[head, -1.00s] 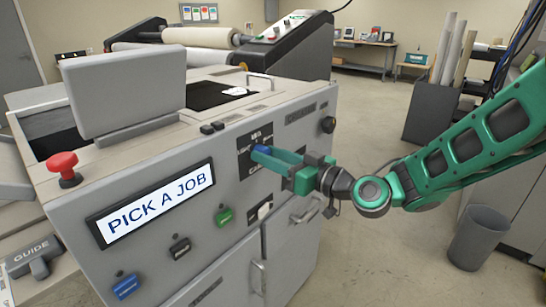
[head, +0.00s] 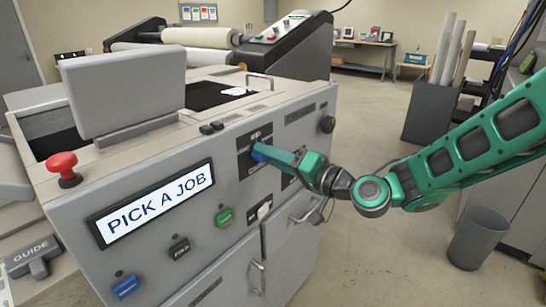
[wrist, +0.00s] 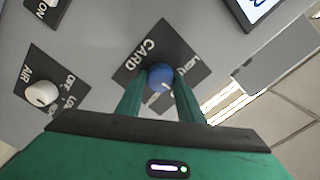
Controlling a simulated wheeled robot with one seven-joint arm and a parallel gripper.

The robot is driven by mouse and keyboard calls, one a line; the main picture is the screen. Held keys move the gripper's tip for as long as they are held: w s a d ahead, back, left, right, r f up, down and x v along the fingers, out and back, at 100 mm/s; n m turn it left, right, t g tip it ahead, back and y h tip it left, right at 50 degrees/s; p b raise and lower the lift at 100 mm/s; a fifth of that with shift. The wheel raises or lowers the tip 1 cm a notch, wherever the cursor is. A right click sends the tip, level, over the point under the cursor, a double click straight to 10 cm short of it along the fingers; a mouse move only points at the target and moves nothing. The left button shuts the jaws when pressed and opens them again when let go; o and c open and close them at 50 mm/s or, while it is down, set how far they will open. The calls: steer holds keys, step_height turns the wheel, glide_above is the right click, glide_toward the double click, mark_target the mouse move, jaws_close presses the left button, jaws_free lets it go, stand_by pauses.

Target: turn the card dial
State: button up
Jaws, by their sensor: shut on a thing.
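The card dial (wrist: 160,76) is a blue knob on a dark plate marked CARD, on the machine's grey front panel. My green gripper (wrist: 160,98) is shut on it, one finger on each side in the wrist view. In the head view my gripper (head: 262,153) reaches the panel from the right. Only a bit of the blue dial (head: 257,155) shows there beside the fingers. The dial's pointer is hidden, so its setting cannot be read.
A white AIR knob (wrist: 41,94) sits beside the card plate. The display (head: 156,204) reads PICK A JOB. A red button (head: 63,168), a green button (head: 224,216) and a blue button (head: 126,287) are on the machine. A grey bin (head: 479,237) stands on the floor at right.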

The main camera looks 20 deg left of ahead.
steer(key=shift+w+m, duration=0.2)
steer(key=shift+m, duration=0.4)
steer(key=o, duration=1)
steer(key=v, duration=1)
steer(key=shift+s+d+f, duration=0.15)
steer(key=shift+d, duration=0.2)
